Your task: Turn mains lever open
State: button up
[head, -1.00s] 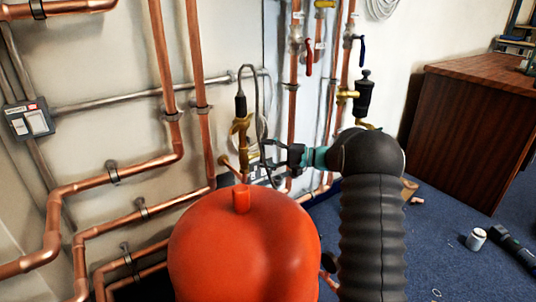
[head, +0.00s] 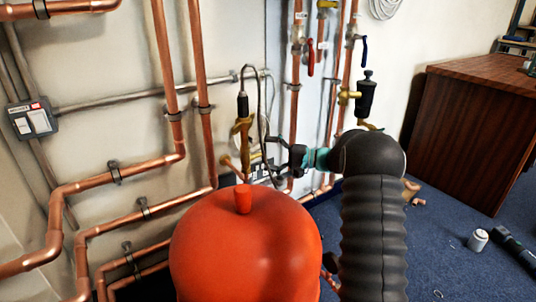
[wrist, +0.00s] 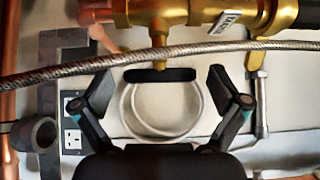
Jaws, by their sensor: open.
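The brass mains valve (wrist: 155,20) crosses the top of the wrist view, with a small printed tag (wrist: 222,22) on it. A brass stem comes down from it to a short black bar that looks like the lever (wrist: 160,75). My gripper (wrist: 160,88) is open, with one finger on each side of the black bar and a gap at both sides. In the head view the brass valve (head: 243,130) stands on the wall pipework, and my gripper (head: 274,158) is just right of it. The lever is too small to make out there.
A braided hose (wrist: 120,68) runs across the wrist view close to the finger tips. A red vessel (head: 245,245) stands in front of the pipes. Copper pipes (head: 200,100) line the wall. A wooden cabinet (head: 475,130) stands at right on blue carpet.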

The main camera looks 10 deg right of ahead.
jog(key=v, duration=1.2)
jog(key=shift+r, duration=0.1)
